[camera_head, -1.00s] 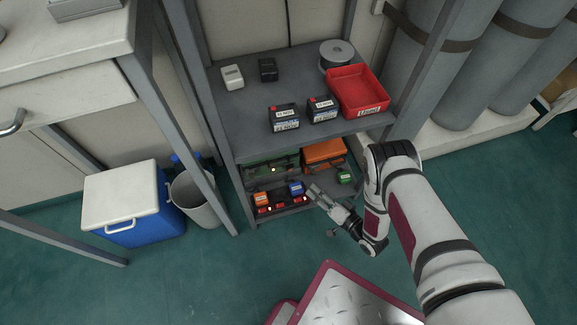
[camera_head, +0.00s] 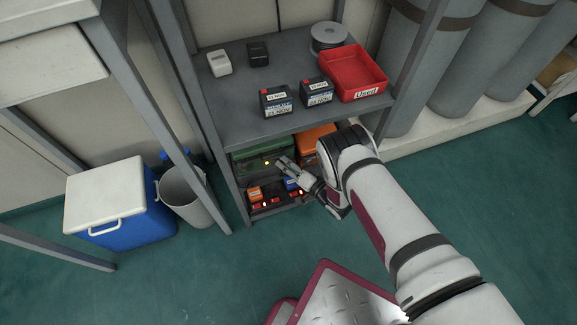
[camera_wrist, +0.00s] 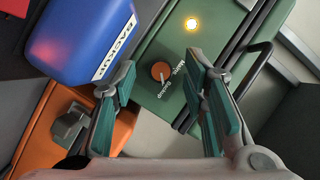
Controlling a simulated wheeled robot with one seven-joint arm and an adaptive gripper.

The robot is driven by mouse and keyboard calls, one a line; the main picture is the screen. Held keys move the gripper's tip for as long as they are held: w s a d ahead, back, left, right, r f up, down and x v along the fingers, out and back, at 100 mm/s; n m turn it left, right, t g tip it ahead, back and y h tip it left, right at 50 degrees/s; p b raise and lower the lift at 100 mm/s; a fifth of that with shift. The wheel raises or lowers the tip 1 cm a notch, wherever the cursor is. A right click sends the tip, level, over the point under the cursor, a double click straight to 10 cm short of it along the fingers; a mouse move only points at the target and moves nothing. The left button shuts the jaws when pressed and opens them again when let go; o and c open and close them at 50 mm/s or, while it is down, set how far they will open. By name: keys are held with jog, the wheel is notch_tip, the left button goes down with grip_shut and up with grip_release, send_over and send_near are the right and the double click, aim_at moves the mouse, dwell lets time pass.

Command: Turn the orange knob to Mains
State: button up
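The orange knob (camera_wrist: 161,72) is round and sits on a green panel (camera_wrist: 155,45) in the wrist view. A label reading "Mains" (camera_wrist: 189,67) is at its right, and a second label, hard to read, is below it. The knob's small mark seems to point down toward the second label. My gripper (camera_wrist: 163,66) is open, with one finger on each side of the knob in the picture; I see no contact. In the head view my gripper (camera_head: 281,163) is in front of the green box (camera_head: 250,163) on the lower shelf, and the knob cannot be made out.
A lit yellow lamp (camera_wrist: 192,24) is on the panel. A blue battery (camera_wrist: 85,38) and an orange one (camera_wrist: 65,130) are close at left. The upper shelf (camera_head: 235,115) hangs above my gripper, holding batteries and a red tray (camera_head: 372,62). A shelf post (camera_head: 212,125) stands at left.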

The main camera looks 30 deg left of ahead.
grip_shut()
jog(key=shift+r+n, duration=0.15)
jog(key=shift+n, duration=0.15)
jog(key=n+t+h+p, duration=0.1)
jog(key=n+h, duration=0.1)
jog(key=n+t+h+p, duration=0.1)
jog(key=n, duration=0.2)
jog(key=s+n+t+h, duration=0.1)
jog(key=n+t+h, duration=0.1)
jog(key=n, duration=0.1)
jog(key=shift+a+r+h+p, duration=0.1)
jog(key=shift+a+h+p, duration=0.2)
jog(key=shift+a+p, duration=0.1)
jog(key=n+t+h+b, duration=0.1)
jog(key=n+t, duration=0.1)
jog(key=n, duration=0.1)
jog(key=shift+b, duration=0.35)
dwell(0.5)
